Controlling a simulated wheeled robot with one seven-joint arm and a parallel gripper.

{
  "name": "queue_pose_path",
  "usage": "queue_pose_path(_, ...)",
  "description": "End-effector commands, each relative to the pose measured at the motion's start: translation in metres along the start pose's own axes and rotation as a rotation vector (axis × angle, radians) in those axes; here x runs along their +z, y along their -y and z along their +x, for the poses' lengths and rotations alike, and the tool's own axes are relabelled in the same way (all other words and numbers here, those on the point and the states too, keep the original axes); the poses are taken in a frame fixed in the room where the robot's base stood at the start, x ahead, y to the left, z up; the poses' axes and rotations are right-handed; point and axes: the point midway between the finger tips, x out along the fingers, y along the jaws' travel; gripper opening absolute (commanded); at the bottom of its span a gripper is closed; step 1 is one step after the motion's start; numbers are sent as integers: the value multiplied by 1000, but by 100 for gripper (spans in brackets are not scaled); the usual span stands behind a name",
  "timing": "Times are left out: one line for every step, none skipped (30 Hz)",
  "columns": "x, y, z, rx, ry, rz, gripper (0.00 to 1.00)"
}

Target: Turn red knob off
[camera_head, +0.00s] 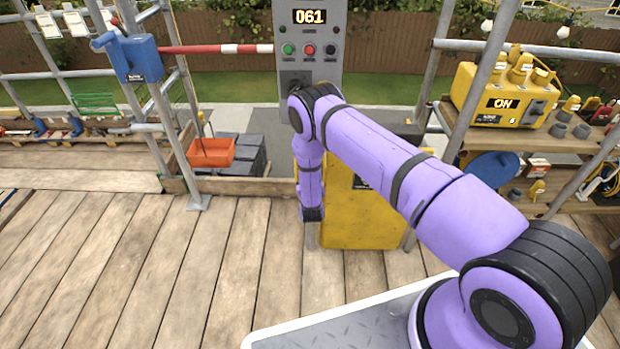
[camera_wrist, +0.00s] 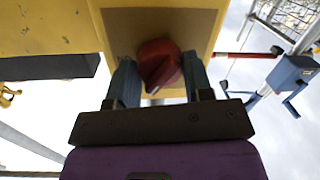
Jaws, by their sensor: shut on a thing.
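The red knob (camera_wrist: 160,65) sits on a tan panel (camera_wrist: 203,22) of a yellow housing (camera_wrist: 45,28) in the wrist view. My gripper (camera_wrist: 160,80) has one finger on each side of the knob and is shut on it. The knob's pointed ridge faces down and slightly left in this view. In the head view my purple arm reaches forward and bends down in front of a yellow box (camera_head: 365,215). The gripper and knob are hidden there.
A grey control box (camera_head: 310,75) with a "061" display and several buttons stands behind the arm. An orange tray (camera_head: 211,153) and scaffold poles are at left. The plank floor at left is clear.

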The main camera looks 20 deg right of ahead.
Motion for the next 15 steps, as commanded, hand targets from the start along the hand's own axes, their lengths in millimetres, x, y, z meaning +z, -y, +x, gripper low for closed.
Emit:
queue_pose_path(0,1,0,1,3,-46,23)
queue_pose_path(0,2,0,3,5,-74,23)
queue_pose_path(-1,2,0,6,8,-111,23)
queue_pose_path(-1,2,-1,9,10,-139,23)
queue_pose_path(-1,2,0,11,12,-167,23)
queue_pose_path(-1,2,0,14,16,-202,23)
queue_pose_path(-1,2,-1,16,18,-228,23)
queue_pose_path(-1,2,0,18,19,-254,23)
queue_pose_path(-1,1,0,21,22,-287,23)
queue_pose_path(-1,2,0,23,24,-310,23)
queue_pose_path(-1,2,0,24,27,-334,23)
queue_pose_path(-1,1,0,28,29,-363,23)
queue_pose_path(-1,1,0,30,30,-383,23)
queue_pose_path(-1,2,0,31,32,-404,23)
queue_pose_path(0,2,-1,32,34,-428,23)
